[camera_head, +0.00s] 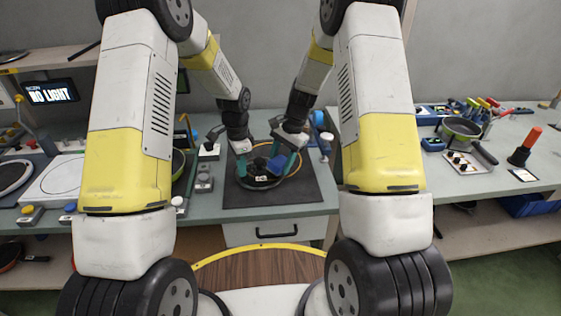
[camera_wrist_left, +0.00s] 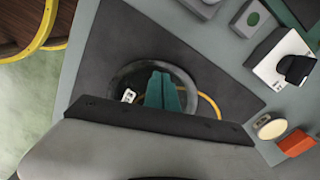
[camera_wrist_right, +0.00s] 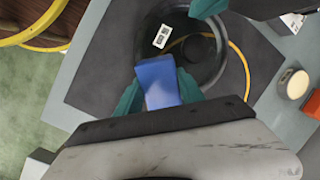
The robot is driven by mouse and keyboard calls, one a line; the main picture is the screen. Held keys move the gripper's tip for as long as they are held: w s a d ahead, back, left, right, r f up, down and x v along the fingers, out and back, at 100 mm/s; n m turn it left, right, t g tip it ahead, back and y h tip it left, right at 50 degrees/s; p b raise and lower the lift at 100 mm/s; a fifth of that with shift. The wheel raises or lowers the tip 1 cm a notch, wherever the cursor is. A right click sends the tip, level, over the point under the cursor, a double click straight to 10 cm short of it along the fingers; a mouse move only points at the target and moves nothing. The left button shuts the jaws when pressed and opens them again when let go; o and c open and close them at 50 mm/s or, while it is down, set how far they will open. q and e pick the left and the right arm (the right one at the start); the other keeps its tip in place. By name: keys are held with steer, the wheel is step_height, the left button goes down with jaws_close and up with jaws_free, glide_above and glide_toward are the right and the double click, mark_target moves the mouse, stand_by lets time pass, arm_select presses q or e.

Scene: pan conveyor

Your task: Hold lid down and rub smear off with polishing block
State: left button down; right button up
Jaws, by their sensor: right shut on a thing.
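The dark round lid (camera_head: 262,182) lies on a dark mat, with a black knob and a white label marked in black. It also shows in the right wrist view (camera_wrist_right: 217,73). My left gripper (camera_wrist_left: 164,88) has its teal fingers together over the lid; contact is hard to judge. It partly shows at the top of the right wrist view. My right gripper (camera_wrist_right: 158,92) is shut on the blue polishing block (camera_wrist_right: 157,82), at the lid's near side beside the label. The block also shows in the head view (camera_head: 276,164). I cannot make out a smear.
The dark mat (camera_head: 305,193) lies on a grey-green bench. A thin orange-yellow arc (camera_wrist_right: 244,65) curves around part of the lid. Small devices (camera_head: 204,183) stand left of the mat. A green pan (camera_head: 458,127) and tools stand on the right bench.

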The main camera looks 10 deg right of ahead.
arm_select(q)
steer(key=shift+s+f, duration=0.2)
steer(key=shift+f, duration=0.05)
arm_select(e)
steer(key=shift+a+f, duration=0.2)
steer(key=shift+f, duration=0.5)
steer(key=shift+w+a+r, duration=0.1)
steer(key=shift+w, duration=1.85)
